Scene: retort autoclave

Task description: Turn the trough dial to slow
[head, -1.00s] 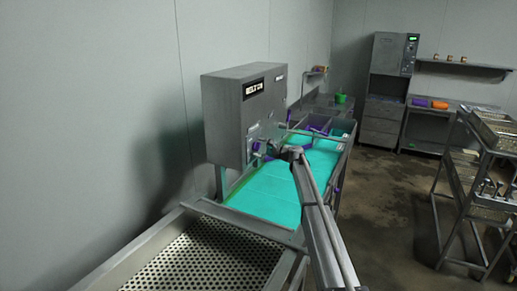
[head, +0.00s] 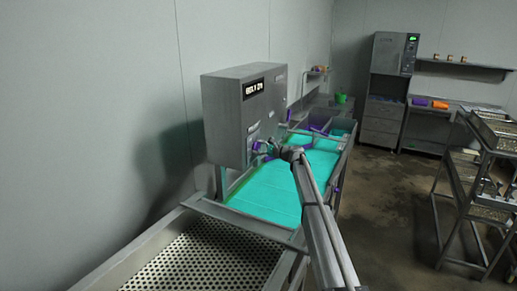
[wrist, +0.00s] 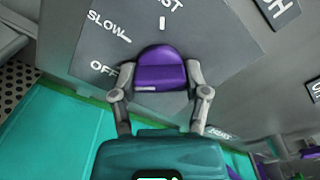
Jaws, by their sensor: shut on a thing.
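The trough dial (wrist: 160,66) is a purple knob on a grey panel in the wrist view. The labels OFF, SLOW and one ending in ST stand around its left and upper side, with white tick marks. My gripper (wrist: 161,80) is shut on the dial, one finger on each side. A small white mark shows at the knob's lower left edge; I cannot tell for sure which label the dial points at. In the head view my gripper (head: 267,147) is at the lower front of the grey control box (head: 228,120), and the dial is mostly hidden there.
The trough (head: 265,195) with a teal surface runs below the box. A perforated metal tray (head: 205,262) is in front. A shelved rack (head: 480,190) stands at right. Other labels and a purple part are at the wrist view's right. The floor at right of the trough is clear.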

